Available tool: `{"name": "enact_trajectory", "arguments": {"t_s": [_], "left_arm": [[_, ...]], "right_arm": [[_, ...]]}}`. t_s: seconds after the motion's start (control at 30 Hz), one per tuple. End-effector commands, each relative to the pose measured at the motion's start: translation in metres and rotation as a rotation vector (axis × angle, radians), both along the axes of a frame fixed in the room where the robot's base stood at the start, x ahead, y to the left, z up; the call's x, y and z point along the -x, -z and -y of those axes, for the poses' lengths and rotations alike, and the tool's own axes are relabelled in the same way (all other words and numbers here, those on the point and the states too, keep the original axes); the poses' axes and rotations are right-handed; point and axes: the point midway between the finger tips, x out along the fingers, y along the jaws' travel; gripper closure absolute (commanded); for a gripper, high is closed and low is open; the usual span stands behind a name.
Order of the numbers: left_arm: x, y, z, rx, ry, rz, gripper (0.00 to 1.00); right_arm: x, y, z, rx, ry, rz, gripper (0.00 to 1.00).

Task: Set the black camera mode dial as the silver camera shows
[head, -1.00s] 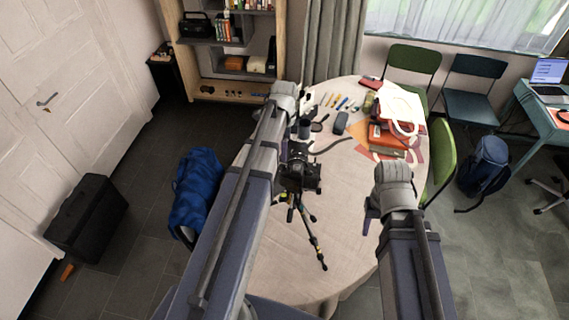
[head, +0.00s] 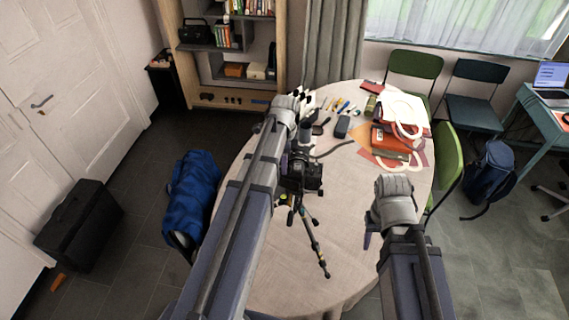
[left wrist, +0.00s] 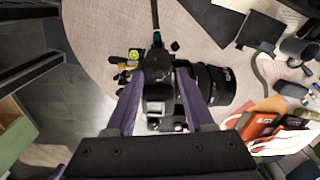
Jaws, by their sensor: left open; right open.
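The black camera (head: 303,176) stands on a small tripod (head: 313,238) on the round table. In the left wrist view the same black camera (left wrist: 160,95) fills the middle, its lens pointing right. My left gripper (left wrist: 161,76) is open, with its purple fingers on either side of the camera's top part; I cannot tell whether they touch it. The mode dial cannot be made out clearly. In the head view my left arm partly covers the camera. My right gripper (head: 367,238) is open and empty, over the table right of the tripod. I cannot make out a silver camera.
The table (head: 345,265) is clear at its front. Red books (head: 388,143), a white bag (head: 400,108), a dark case (head: 342,126) and pens lie further back. A green chair (head: 448,160) stands at the right, a blue duffel bag (head: 190,195) at the left.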

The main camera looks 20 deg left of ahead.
Motion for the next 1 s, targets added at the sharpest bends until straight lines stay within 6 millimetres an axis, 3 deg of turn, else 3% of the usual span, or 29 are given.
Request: {"name": "enact_trajectory", "arguments": {"t_s": [0.07, 0.47, 1.0], "left_arm": [[0.0000, -0.0002, 0.0000, 0.000, 0.000, 0.000, 0.53], [0.0000, -0.0001, 0.0000, 0.000, 0.000, 0.000, 0.98], [0.0000, -0.0001, -0.0001, 0.000, -0.030, 0.000, 1.00]], "right_arm": [[0.0000, -0.0002, 0.0000, 0.000, 0.000, 0.000, 0.50], [0.0001, -0.0001, 0.0000, 0.000, 0.000, 0.000, 0.50], [0.0001, -0.0001, 0.0000, 0.000, 0.000, 0.000, 0.50]]}}
